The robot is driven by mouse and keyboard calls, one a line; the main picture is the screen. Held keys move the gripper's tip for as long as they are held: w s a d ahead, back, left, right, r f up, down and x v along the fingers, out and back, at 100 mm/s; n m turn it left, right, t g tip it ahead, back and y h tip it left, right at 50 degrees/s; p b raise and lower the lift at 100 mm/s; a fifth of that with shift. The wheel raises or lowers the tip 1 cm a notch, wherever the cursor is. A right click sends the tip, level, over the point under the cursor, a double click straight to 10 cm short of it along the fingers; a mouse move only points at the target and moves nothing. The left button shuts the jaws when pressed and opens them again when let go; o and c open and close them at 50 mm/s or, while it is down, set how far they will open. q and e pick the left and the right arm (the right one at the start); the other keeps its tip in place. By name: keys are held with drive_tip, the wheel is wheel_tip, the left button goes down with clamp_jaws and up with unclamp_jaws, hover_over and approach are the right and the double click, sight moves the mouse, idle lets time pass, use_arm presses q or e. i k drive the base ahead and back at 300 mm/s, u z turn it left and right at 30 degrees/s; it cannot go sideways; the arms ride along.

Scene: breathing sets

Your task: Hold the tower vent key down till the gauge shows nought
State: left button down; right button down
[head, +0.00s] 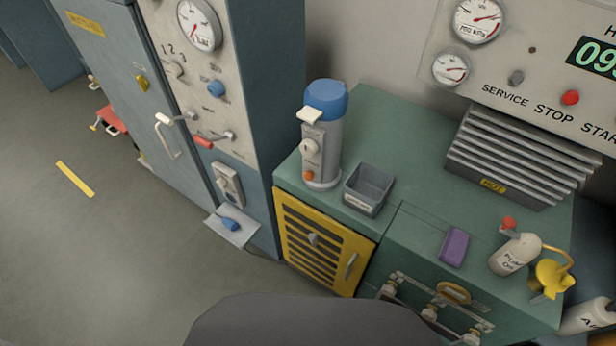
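A grey upright cylinder with a blue cap (326,98), which looks like the tower, stands at the left end of the green bench. A cream lever-like key (310,115) sticks out near its top on the left; whether this is the vent key I cannot tell. Below it are a round cream part (308,147) and an orange knob (308,175); their labels are too small to read. Round gauges show on the cabinet panel (199,25) and on the wall console (478,20), (451,68); which belongs to the tower is unclear. Neither gripper shows.
A small grey bin (368,188) stands right of the tower. A purple block (454,247), a white bottle (514,255) and a yellow part (552,278) sit further right. A finned heater marked HOT (510,150) is at the back. The floor at left is mostly clear.

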sight(309, 176)
drive_tip(key=u, duration=1.05)
drive_tip(key=k, duration=1.1)
drive_tip(key=z, duration=1.5)
drive_tip(key=i, duration=0.5)
